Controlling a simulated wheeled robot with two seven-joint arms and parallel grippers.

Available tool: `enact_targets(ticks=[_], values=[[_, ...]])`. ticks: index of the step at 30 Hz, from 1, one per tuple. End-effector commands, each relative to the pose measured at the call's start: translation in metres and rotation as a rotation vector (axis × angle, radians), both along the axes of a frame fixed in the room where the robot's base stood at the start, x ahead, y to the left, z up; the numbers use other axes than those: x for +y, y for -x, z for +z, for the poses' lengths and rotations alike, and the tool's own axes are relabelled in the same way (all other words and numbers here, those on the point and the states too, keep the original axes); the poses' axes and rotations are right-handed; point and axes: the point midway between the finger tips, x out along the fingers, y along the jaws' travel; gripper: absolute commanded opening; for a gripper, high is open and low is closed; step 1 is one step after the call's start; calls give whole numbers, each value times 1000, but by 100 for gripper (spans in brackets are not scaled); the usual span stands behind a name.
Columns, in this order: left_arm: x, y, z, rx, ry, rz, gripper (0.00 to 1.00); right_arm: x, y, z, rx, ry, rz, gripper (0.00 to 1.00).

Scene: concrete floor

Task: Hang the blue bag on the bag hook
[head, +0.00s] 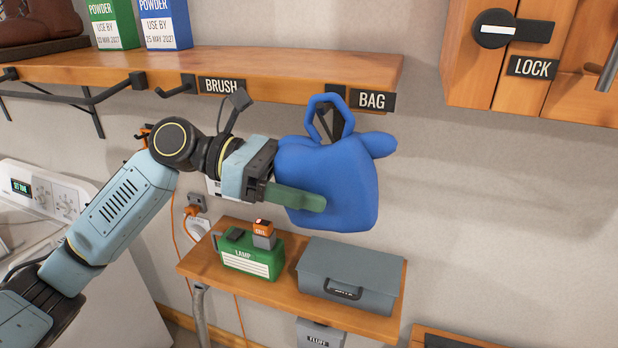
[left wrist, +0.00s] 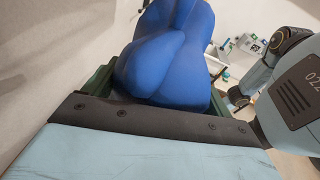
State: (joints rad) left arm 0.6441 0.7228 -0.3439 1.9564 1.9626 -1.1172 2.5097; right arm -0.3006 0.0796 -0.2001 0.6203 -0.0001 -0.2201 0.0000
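The blue bag (head: 335,185), a soft rounded shape with a loop handle on top, is in front of the wall below the shelf. My left gripper (head: 300,197) is closed around its body, a green finger lying across the front. In the left wrist view the bag (left wrist: 175,55) fills the space between the green fingers. The loop stands up in front of the dark bag hook (head: 337,122), beside the BAG label (head: 372,100). The loop partly overlaps the hook, and I cannot tell whether it is around it. My right gripper is not in view.
The wooden shelf (head: 260,62) runs above, with a BRUSH label (head: 221,86) and brush hook (head: 175,88) left of the bag. A wooden cabinet (head: 480,75) is at upper right.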

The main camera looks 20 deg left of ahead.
Motion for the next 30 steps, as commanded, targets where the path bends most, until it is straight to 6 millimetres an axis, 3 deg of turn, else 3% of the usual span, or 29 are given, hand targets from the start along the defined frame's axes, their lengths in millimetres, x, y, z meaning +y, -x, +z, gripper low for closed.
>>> enact_targets(ticks=[1, 3, 11, 24, 30], values=[[0, 0, 1, -1, 1, 0, 90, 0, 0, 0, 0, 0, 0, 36], [0, 0, 1, -1, 1, 0, 99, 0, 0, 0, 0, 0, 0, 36], [2, 0, 0, 0, -1, 0, 100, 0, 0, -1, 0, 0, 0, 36], [63, 7, 10, 0, 0, 3, 100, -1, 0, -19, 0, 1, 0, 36], [74, 9, 14, 0, 1, 0, 100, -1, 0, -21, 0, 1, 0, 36]])
